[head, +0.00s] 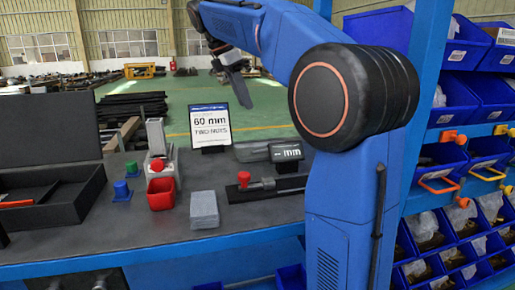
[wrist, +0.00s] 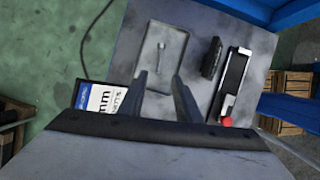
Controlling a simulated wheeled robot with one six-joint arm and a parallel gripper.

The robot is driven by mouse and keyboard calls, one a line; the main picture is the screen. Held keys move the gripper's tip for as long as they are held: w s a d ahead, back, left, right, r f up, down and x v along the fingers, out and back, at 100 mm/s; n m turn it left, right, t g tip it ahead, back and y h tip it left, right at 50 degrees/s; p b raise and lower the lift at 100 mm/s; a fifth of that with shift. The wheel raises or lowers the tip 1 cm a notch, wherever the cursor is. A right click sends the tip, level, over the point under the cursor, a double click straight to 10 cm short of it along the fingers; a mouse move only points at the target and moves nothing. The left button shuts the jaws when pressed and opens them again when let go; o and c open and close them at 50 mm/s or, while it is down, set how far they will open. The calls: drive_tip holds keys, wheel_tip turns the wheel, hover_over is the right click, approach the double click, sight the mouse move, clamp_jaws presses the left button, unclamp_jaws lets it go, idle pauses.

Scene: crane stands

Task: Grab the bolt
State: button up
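The bolt (wrist: 162,54) is a small light-grey piece lying in a shallow grey tray (wrist: 146,66) in the wrist view. I cannot make it out in the head view, where the tray (head: 250,152) shows edge-on behind the bench fixtures. My gripper (wrist: 161,80) is open, its two dark fingers apart with nothing between them. It points toward the tray, with the bolt beyond the gap between the fingertips. In the head view my gripper (head: 240,90) hangs high above the back of the bench.
A "60 mm two nuts" sign (head: 209,124) stands left of the tray. A dark display box (head: 287,152) and a red-knobbed fixture (head: 262,188) sit close by. Blue bins (head: 440,155) line the right.

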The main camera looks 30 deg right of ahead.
approach(264, 150)
drive_tip(key=shift+w+d+f, duration=0.45)
drive_tip(key=shift+d+f, duration=0.3)
drive_tip(key=shift+f, duration=0.1)
drive_tip(key=shift+s+x, duration=0.15)
drive_tip(key=shift+x, duration=1.2)
drive_tip(key=shift+s+x, duration=0.15)
drive_tip(key=shift+x, duration=1.15)
drive_tip(key=shift+d, duration=0.1)
clamp_jaws()
drive_tip(key=shift+f, duration=0.1)
